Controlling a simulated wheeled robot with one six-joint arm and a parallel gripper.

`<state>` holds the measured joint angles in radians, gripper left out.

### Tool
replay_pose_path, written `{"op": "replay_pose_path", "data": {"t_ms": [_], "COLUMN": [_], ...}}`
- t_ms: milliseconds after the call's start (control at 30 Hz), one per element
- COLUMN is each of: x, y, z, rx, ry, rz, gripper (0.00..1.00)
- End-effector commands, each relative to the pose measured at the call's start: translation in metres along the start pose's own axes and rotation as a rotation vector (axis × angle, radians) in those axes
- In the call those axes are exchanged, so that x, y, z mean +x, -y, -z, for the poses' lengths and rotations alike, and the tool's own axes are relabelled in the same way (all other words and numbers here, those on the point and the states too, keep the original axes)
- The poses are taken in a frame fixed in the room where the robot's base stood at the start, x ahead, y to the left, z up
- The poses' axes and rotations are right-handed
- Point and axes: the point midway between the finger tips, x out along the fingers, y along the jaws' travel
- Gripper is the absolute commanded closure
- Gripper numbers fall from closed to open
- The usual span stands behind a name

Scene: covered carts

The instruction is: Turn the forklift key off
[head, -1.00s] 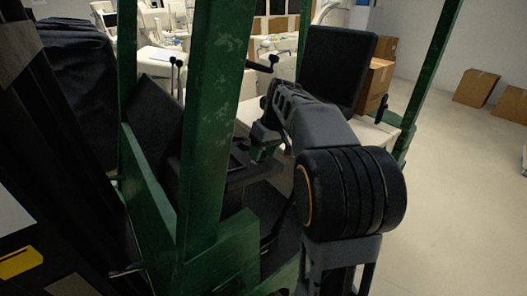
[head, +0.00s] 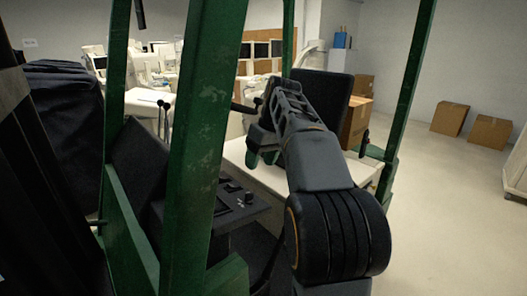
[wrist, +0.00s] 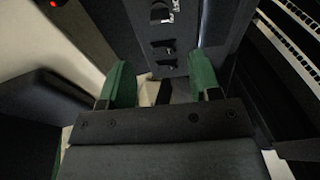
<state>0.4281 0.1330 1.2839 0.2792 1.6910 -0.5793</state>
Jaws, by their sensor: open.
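The forklift's dark control panel (head: 232,205) shows behind the green post in the head view, with small dark knobs on top. In the wrist view the panel (wrist: 185,25) fills the top middle and carries several small fittings in a row. One fitting at the top (wrist: 163,15) has a pale metallic part. I cannot tell for sure which fitting is the key or how it is turned. My gripper (wrist: 161,88) is open, its two green fingers apart with nothing held between them. In the head view my gripper (head: 262,150) is above the panel and apart from it.
A green post (head: 203,130) stands close in front of the panel, and another (head: 408,90) stands at right. The black seat back (head: 322,97) is beyond my arm. A black lever (head: 244,108) is near my gripper. Cardboard boxes (head: 450,118) are far right; the floor there is clear.

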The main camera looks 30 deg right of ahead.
Motion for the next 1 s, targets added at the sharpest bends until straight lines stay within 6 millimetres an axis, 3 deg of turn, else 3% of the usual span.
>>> {"op": "replay_pose_path", "data": {"t_ms": [100,300,1000], "x": [-0.014,-0.023,-0.023], "y": [0.0,0.0,0.002], "z": [0.001,0.0,0.001], "rx": [0.001,0.001,-0.003], "ry": [-0.001,0.0,0.0], "rz": [-0.001,0.0,0.001], "gripper": [0.43,0.43,0.43]}}
